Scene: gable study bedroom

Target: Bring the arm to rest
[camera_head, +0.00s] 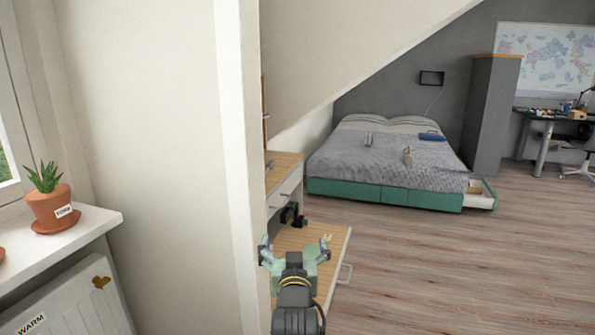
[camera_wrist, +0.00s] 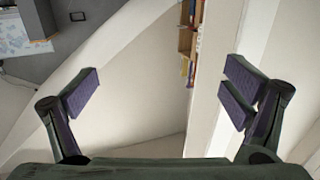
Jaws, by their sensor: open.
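My gripper (camera_head: 294,250) shows at the bottom middle of the head view, raised in front of a dresser with an open drawer. Its two fingers are spread apart. In the wrist view my gripper (camera_wrist: 160,95) also shows open, with dark purple pads wide apart and nothing between them. Behind the fingers in that view are pale walls and a shelf with books (camera_wrist: 188,45).
A white wall post (camera_head: 243,150) stands close left of my arm. A windowsill (camera_head: 85,228) with a potted plant (camera_head: 46,200) is at left. A bed (camera_head: 390,165) stands farther back. The floor (camera_head: 440,270) at right is clear.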

